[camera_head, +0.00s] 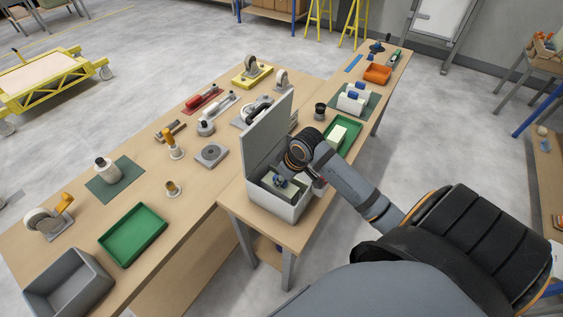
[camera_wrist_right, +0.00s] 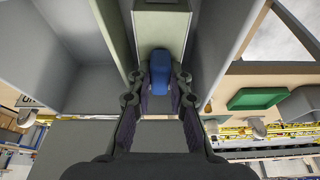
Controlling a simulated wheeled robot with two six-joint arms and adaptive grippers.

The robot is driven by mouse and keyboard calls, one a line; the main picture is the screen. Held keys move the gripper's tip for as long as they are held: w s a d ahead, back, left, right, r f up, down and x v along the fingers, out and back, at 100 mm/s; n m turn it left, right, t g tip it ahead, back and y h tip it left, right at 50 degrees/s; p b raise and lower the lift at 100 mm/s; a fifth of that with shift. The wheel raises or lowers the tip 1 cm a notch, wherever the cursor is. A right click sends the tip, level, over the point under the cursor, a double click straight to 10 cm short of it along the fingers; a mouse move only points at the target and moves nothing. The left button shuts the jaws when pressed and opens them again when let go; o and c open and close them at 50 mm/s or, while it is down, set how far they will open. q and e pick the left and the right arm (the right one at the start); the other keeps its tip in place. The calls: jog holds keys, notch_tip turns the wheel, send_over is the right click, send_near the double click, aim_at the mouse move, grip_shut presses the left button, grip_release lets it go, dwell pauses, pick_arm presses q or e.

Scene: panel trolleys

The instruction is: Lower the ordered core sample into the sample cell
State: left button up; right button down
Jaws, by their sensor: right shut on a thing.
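The sample cell (camera_head: 287,209) is a light grey open-topped box near the front end of the right-hand table, with its grey lid (camera_head: 266,137) raised. My right gripper (camera_head: 285,184) reaches down into the box opening. In the right wrist view the fingers (camera_wrist_right: 160,100) are shut on the blue part (camera_wrist_right: 160,72) of the core sample. A pale body (camera_wrist_right: 161,20) shows beyond the blue part, between grey walls. I cannot tell whether the sample touches the cell's floor; its lower end is hidden. My left gripper is not in view.
A green tray (camera_head: 354,146) with a pale block (camera_head: 337,134) stands just behind the cell. White blocks with blue tops (camera_head: 353,97) rest on a dark mat farther back. An orange tray (camera_head: 377,74) is at the far end. The left table holds tools, castors and another green tray (camera_head: 133,235).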

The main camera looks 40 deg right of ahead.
jog(key=shift+f, duration=0.5)
jog(key=c, duration=1.2)
grip_release()
jog(key=shift+o, duration=0.2)
jog(key=v, duration=0.6)
jog(key=shift+s+d+r, duration=0.1)
jog(key=shift+s+r, duration=0.05)
jog(key=shift+r, duration=0.1)
jog(key=shift+s+r, duration=0.15)
jog(key=shift+r, duration=0.3)
